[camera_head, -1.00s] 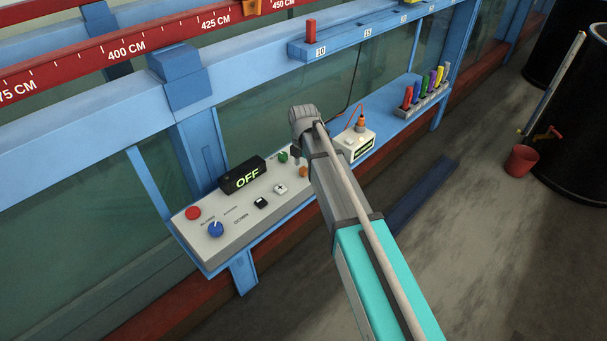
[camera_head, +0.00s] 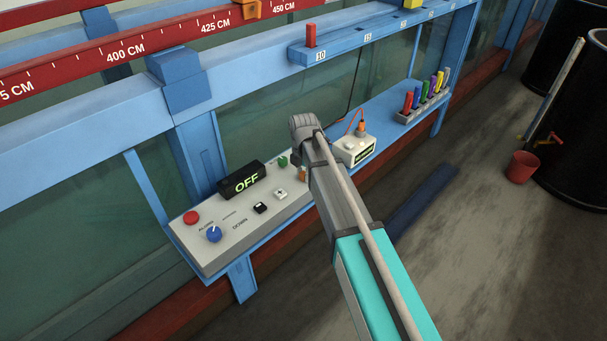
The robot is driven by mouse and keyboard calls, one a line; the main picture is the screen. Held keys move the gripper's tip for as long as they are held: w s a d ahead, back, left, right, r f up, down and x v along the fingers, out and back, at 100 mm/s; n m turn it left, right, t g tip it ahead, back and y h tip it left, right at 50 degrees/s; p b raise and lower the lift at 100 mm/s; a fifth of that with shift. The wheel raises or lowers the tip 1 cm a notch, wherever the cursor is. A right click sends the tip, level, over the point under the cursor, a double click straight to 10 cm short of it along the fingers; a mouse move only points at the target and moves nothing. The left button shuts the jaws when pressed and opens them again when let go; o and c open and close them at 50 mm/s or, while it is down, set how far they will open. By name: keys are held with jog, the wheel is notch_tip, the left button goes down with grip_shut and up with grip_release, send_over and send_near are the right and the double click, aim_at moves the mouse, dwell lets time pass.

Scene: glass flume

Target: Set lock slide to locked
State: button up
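The grey control panel (camera_head: 208,254) sits on a blue shelf along the glass flume. It carries a red button (camera_head: 191,217), a blue knob (camera_head: 214,234), a black switch (camera_head: 260,208), a white switch (camera_head: 281,194), a green knob (camera_head: 282,160) and a small orange-brown part (camera_head: 303,174). The display (camera_head: 242,180) reads OFF. I cannot tell which part is the lock slide, nor its setting; some labels are too small to read. My gripper (camera_head: 301,145) is over the panel's right end, beside the orange-brown part. My arm hides its fingertips and that end of the panel.
A white box (camera_head: 352,151) with an orange plug and cable stands right of the panel. Farther right is a rack (camera_head: 424,108) of coloured pegs. A blue rail (camera_head: 343,45) with a red block runs above. A red bucket (camera_head: 521,165) stands on the floor.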

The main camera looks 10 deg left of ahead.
grip_shut()
jog(key=shift+w, duration=0.1)
jog(key=shift+w+d, duration=0.7)
jog(key=shift+w, duration=0.15)
jog(key=o, duration=0.8)
grip_release()
jog(key=shift+c, duration=0.2)
jog(key=shift+s, duration=0.1)
